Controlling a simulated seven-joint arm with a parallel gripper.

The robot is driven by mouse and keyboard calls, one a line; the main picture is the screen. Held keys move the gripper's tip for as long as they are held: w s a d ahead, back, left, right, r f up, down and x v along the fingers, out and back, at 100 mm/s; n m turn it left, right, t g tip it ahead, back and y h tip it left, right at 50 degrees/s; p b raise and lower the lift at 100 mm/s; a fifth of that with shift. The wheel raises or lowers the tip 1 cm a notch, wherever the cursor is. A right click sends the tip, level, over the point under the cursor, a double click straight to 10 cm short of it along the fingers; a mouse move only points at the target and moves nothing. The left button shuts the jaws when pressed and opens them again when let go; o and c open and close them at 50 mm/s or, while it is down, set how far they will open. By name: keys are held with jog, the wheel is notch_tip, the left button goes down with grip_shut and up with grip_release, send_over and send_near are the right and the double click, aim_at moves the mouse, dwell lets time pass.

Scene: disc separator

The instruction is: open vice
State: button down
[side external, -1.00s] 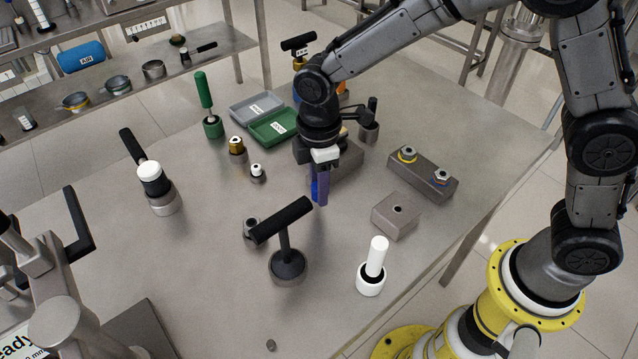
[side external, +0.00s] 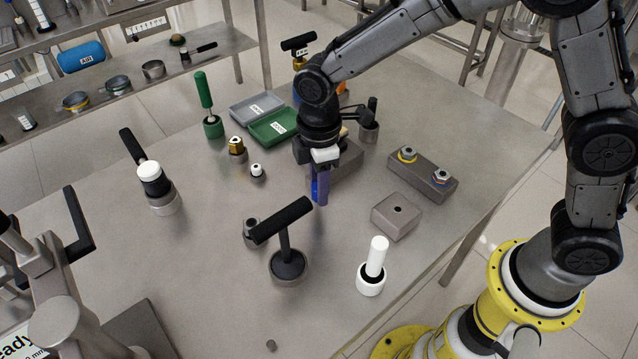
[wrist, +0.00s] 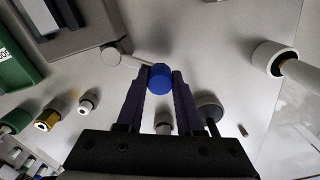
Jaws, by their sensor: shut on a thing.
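The vice is a grey block (side external: 349,160) near the middle of the table, partly hidden behind my gripper (side external: 321,198) in the side view. In the wrist view the vice body (wrist: 90,40) is at the upper left. A pale lever (wrist: 128,60) runs from it to a round blue knob (wrist: 160,77). My gripper's two purple fingers stand on either side of the blue knob and are shut on it. In the side view only a sliver of blue (side external: 315,187) shows beside the fingers.
A black T-handled tool (side external: 283,240) and a white-handled tool (side external: 374,262) stand in front. Green and grey trays (side external: 272,127) are behind left.

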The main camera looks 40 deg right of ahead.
jog(key=shift+w+a, duration=0.1)
dwell(0.4)
jog(key=m, duration=0.1)
jog(key=w+a+m, duration=0.1)
jog(key=m, duration=0.1)
jog(key=shift+a, duration=0.1)
jog(key=w+m, duration=0.1)
jog(key=m, duration=0.1)
jog(key=w+a+m, duration=0.1)
jog(key=m, duration=0.1)
jog(key=w+m, duration=0.2)
jog(key=m, duration=0.1)
jog(key=shift+a, duration=0.2)
jog(key=shift+w+d+m, duration=0.1)
jog(key=shift+w+m, duration=0.35)
jog(key=shift+m, duration=0.55)
jog(key=shift+w+m, duration=0.45)
jog(key=shift+m, duration=0.55)
jog(key=shift+w, duration=0.1)
jog(key=c, duration=0.5)
grip_release()
jog(key=shift+c, duration=0.2)
notch_tip(320, 180, up, 14)
